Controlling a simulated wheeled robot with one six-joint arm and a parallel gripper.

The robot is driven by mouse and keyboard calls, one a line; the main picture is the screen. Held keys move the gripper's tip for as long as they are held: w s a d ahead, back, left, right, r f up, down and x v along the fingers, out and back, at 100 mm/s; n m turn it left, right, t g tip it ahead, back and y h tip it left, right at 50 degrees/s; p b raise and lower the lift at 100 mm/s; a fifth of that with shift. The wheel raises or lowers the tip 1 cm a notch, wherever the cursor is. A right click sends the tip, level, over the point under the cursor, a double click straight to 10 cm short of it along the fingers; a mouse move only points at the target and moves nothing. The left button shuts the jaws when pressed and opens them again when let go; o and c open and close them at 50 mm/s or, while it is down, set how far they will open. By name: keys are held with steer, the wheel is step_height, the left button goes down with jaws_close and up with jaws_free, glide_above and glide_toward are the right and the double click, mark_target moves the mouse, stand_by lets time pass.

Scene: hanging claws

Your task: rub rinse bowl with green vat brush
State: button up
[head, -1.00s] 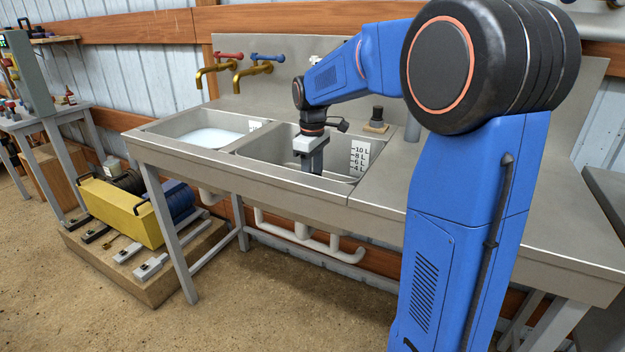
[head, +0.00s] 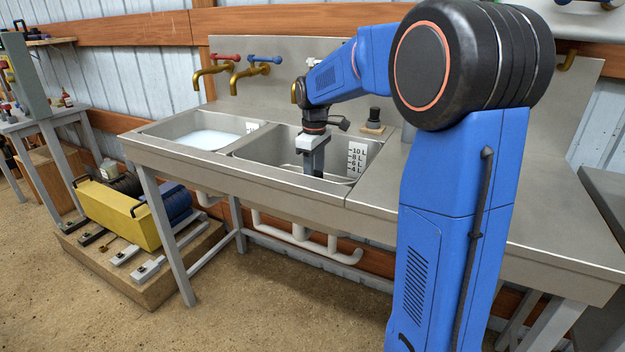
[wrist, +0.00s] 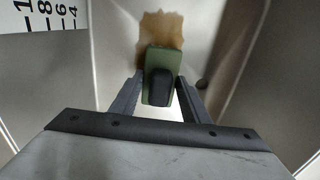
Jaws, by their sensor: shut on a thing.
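My gripper (head: 313,168) reaches down into the right-hand sink bowl (head: 262,157), which has a white litre scale on its inner wall. In the wrist view, my gripper (wrist: 158,88) is shut on the green vat brush (wrist: 163,62), a green block with a dark raised grip between the fingers. A brown stain (wrist: 160,26) shows on the bowl surface just beyond the brush and partly behind it. The brush's bristles are hidden, and I cannot tell if they touch the bowl. The brush is hidden in the head view.
The left bowl (head: 165,127) holds whitish liquid. Two brass taps (head: 240,78) stand over the sink's back edge. A dark-knobbed item (head: 374,118) sits behind the right bowl.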

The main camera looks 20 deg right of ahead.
steer(key=shift+f, duration=0.15)
steer(key=shift+s+a+r, duration=0.25)
steer(key=shift+s+a, duration=0.6)
steer(key=shift+a, duration=0.3)
steer(key=shift+w+d+f, duration=0.2)
steer(key=shift+w+d, duration=0.25)
steer(key=shift+d, duration=0.2)
steer(key=shift+w+d, duration=0.1)
